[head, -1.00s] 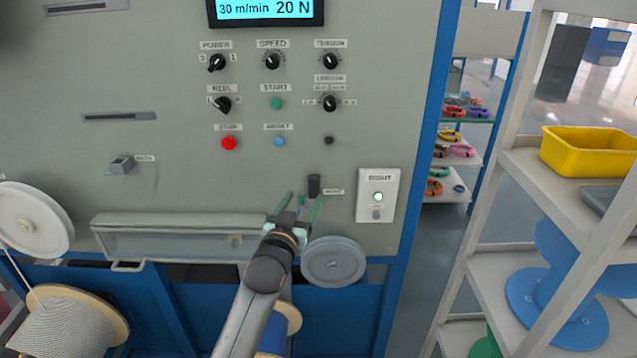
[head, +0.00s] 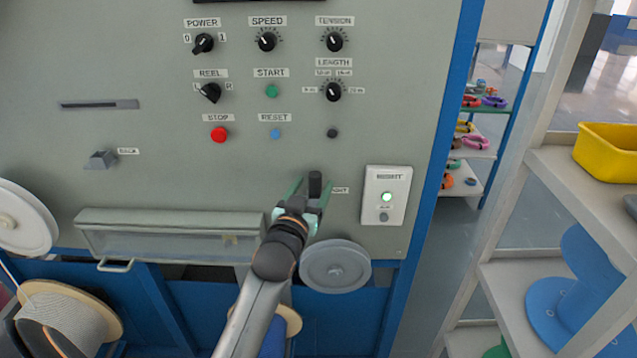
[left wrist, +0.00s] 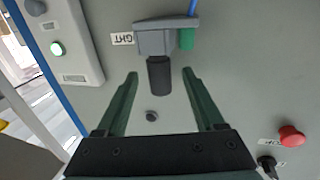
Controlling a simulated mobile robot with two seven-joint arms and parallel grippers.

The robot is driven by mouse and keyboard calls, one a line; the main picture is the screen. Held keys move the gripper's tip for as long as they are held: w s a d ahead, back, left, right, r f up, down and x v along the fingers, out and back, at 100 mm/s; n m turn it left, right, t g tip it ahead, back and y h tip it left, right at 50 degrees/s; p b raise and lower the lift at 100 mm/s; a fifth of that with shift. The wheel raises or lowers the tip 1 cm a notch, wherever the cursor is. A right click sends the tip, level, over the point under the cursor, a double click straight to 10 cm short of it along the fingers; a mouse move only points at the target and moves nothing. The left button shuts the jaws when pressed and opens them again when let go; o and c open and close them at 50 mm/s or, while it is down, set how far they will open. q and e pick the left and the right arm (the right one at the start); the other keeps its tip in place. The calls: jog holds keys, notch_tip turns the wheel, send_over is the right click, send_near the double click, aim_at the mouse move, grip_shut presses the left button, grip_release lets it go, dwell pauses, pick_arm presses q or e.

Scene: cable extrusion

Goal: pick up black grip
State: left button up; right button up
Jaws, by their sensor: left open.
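The black grip (head: 315,184) is a short dark cylinder on the grey machine panel, left of the white box with the lit green lamp. In the left wrist view the black grip (left wrist: 160,74) sticks out of a grey block (left wrist: 166,38) beside a "RIGHT" label. My left gripper (head: 308,185) is open, with its green fingers on either side of the grip in the head view. In the left wrist view my left gripper (left wrist: 159,72) has its fingertips left and right of the grip, with gaps on both sides. My right gripper is not in view.
The panel carries several knobs and a red stop button (head: 219,135) above. A clear-fronted trough (head: 165,240) lies left of my arm, and a grey disc (head: 335,266) sits just below right. A shelf with a yellow bin (head: 607,152) stands at the right.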

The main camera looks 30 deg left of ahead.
pick_arm(q)
jog(key=shift+s+r, duration=0.1)
jog(key=shift+s, duration=0.05)
jog(key=shift+d, duration=0.1)
jog(key=shift+c, duration=0.8)
grip_shut()
